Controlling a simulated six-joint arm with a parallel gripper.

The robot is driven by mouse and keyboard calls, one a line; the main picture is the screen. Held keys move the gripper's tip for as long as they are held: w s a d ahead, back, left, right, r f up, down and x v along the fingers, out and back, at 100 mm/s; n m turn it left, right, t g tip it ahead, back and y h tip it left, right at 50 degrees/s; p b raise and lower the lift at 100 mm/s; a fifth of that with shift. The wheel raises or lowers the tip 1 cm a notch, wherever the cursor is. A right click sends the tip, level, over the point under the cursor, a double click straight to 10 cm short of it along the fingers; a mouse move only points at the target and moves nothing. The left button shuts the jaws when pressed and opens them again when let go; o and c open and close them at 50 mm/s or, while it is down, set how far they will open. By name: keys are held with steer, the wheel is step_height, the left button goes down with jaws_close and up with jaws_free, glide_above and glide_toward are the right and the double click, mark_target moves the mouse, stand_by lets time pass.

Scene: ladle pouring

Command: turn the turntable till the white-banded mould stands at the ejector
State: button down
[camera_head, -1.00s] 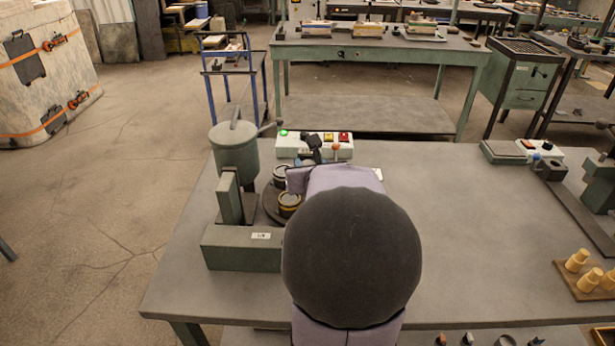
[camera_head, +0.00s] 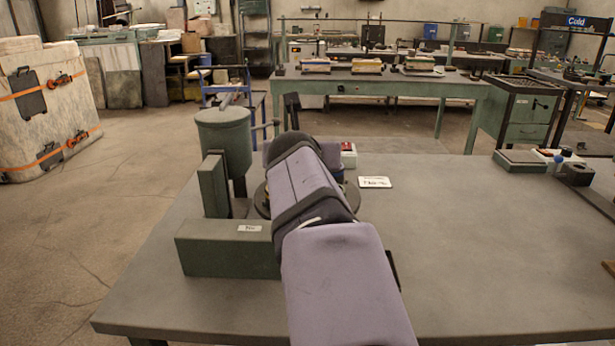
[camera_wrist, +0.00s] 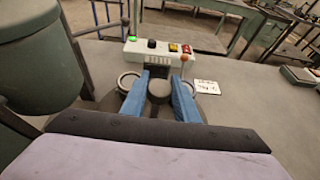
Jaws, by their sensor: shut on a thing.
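The knob stands over the dark turntable (camera_wrist: 107,101). One round mould (camera_wrist: 127,80) shows beside the left finger and another (camera_wrist: 208,87) beside the right finger. Both have pale rims; their band colours cannot be told. In the head view, my arm covers most of the turntable (camera_head: 352,197), the moulds and my gripper. I cannot tell which part is the ejector.
A green pot machine (camera_head: 223,140) and a labelled green block (camera_head: 228,252) stand left of my arm. A control box (camera_wrist: 160,49) with a lit green lamp lies behind the turntable, near an orange-knobbed lever (camera_wrist: 184,60). A white card (camera_head: 375,182) lies right. The bench's right side is mostly clear.

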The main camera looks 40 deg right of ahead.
steer(key=shift+w+a+f+m+g+h+b, duration=0.1)
steer(key=shift+f+m+g+h+b, duration=0.35)
steer(key=shift+b, duration=0.7)
steer(key=shift+m+g, duration=0.25)
steer(key=shift+r+m+g+h+b, duration=0.1)
steer(key=shift+m+g+h+b, duration=0.5)
steer(key=shift+g+b, duration=0.1)
steer(key=shift+r+m+g+h, duration=0.1)
steer(key=shift+m+g+h, duration=0.35)
steer(key=shift+m+g, duration=0.8)
steer(key=shift+m+g+p, duration=0.8)
steer(key=shift+m+g, duration=0.05)
steer(key=shift+g, duration=0.1)
steer(key=shift+m+g+h+p, duration=0.3)
steer(key=shift+m+g, duration=0.2)
steer(key=c, duration=1.6)
jaws_free()
steer(key=shift+o, duration=1.1)
steer(key=shift+r, duration=0.15)
